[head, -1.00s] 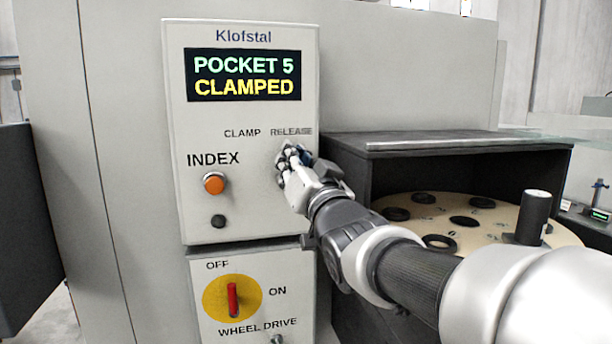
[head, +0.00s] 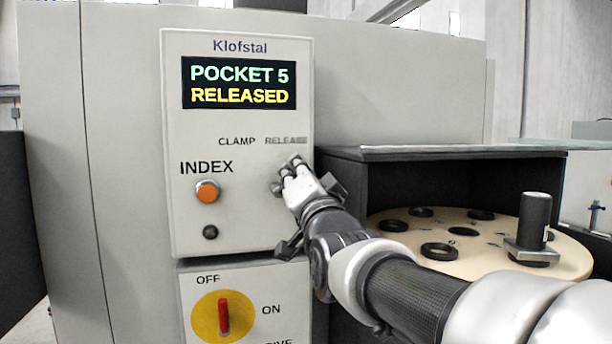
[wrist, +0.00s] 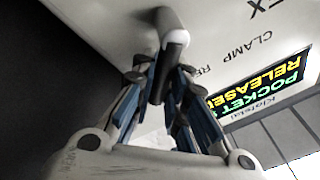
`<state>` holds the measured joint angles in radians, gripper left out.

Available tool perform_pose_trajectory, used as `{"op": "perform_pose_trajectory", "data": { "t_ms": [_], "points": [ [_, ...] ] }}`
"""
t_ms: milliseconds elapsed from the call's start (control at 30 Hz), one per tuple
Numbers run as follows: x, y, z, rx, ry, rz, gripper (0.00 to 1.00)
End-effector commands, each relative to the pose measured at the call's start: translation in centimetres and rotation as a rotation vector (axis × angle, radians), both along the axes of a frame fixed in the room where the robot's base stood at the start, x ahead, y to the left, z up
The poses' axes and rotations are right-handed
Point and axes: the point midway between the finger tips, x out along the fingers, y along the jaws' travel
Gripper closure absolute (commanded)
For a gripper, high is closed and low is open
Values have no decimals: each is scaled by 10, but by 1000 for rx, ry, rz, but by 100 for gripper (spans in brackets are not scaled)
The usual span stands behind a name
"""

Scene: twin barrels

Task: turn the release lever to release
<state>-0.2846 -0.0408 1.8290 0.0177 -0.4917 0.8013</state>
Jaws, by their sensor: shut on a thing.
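The control panel (head: 255,225) carries a display (head: 240,83) reading "POCKET 5 RELEASED", with CLAMP and RELEASE labels below it. My gripper (head: 290,168) is at the panel just under the RELEASE label and hides the lever in the head view. In the wrist view the release lever (wrist: 173,45) shows as a pale and dark handle standing out from the panel. My gripper (wrist: 163,85) has its blue-padded fingers on both sides of the lever and is shut on it.
Left of my gripper are the orange INDEX button (head: 207,191) and a dark knob (head: 210,232). Below is a red OFF/ON switch (head: 223,315) on a yellow disc.

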Motion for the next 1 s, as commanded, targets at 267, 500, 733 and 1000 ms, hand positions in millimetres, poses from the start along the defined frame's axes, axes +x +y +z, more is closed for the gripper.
{"op": "perform_pose_trajectory", "data": {
  "t_ms": [267, 500, 733, 1000],
  "points": [
    [0, 0, -1, 4, 3, 0, 84],
    [0, 0, -1, 2, 1, 0, 68],
    [0, 0, 0, 1, 0, 0, 65],
    [-13, -4, -3, 1, 0, 0, 65]
  ]
}}
